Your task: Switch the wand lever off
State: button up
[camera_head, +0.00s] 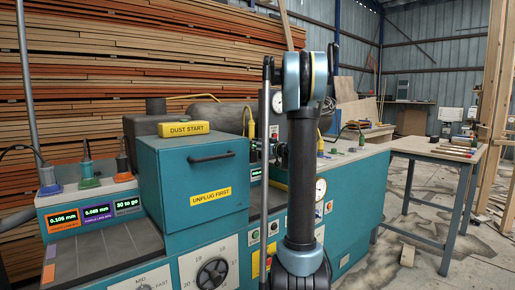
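I cannot make out for certain which part is the wand lever. A yellow upright handle (251,122) stands behind the teal box, with a yellow cable near it. A tall grey rod with a dark top (266,120) rises just left of my arm. My arm stands upright in the middle and hides part of the machine. Dark parts beside the arm, level with the box top, may belong to my gripper, but its fingers cannot be made out. I see nothing clearly held.
A teal box (205,180) marked "UNPLUG FIRST" sits on the teal machine. Left of it are coloured-base plugs and small displays (96,214). A yellow "DUST START" block (184,128) lies on top. A worktable (425,148) stands right; the floor beside it is mostly open. Stacked planks fill the back left.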

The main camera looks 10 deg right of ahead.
jog(key=c, duration=1.1)
jog(key=shift+o, duration=0.2)
jog(key=shift+r+g+h, duration=0.35)
jog(key=shift+g+h, duration=0.35)
jog(key=shift+g, duration=0.5)
jog(key=o, duration=1.1)
jog(key=shift+c, duration=0.2)
